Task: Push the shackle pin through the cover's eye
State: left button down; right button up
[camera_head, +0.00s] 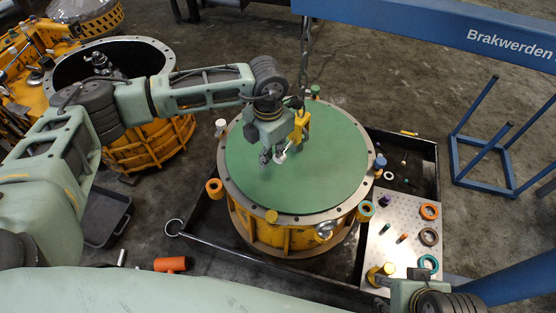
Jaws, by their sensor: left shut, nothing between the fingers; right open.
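The round cover (240,165) has a green top and a grey bolted rim, and sits on a yellow housing (270,235). A dark chain (306,55) hangs down over it from the blue beam. A yellow piece (301,122), probably the shackle or hook, is at the chain's lower end. My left gripper (272,158) points down over the cover, beside the yellow piece, fingers shut and empty. A small pale piece (282,157) shows next to the fingertips; I cannot tell whether it is the pin or the eye.
A blue beam (430,25) spans the upper right, and a blue stand (485,150) is at right. A black tray (205,235) lies under the housing. A pale perforated plate (400,220) carries several rings. An open yellow housing (150,145) stands at left.

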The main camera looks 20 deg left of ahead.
pick_arm(q)
jog(key=shift+f, duration=0.1)
pick_arm(e)
jog(key=shift+f, duration=0.1)
dwell(0.4)
pick_arm(q)
jog(key=shift+f+b, duration=1.4)
jog(key=shift+f, duration=0.5)
jog(key=shift+f+b, duration=0.45)
jog(key=shift+f, duration=0.1)
jog(key=shift+f+b, duration=0.4)
jog(key=shift+f, duration=0.2)
jog(key=shift+f+b, duration=0.3)
jog(key=shift+f, duration=0.05)
pick_arm(e)
jog(key=w+a+r+t+y, duration=0.1)
jog(key=w+a+r+t, duration=0.1)
jog(key=w, duration=0.5)
jog(key=w+a+r+t+y, duration=0.1)
jog(key=w+a+r+t, duration=0.1)
jog(key=w+r+t, duration=0.2)
jog(key=shift+w+a+t, duration=0.4)
jog(key=shift+w+t, duration=0.7)
jog(key=shift+w, duration=0.5)
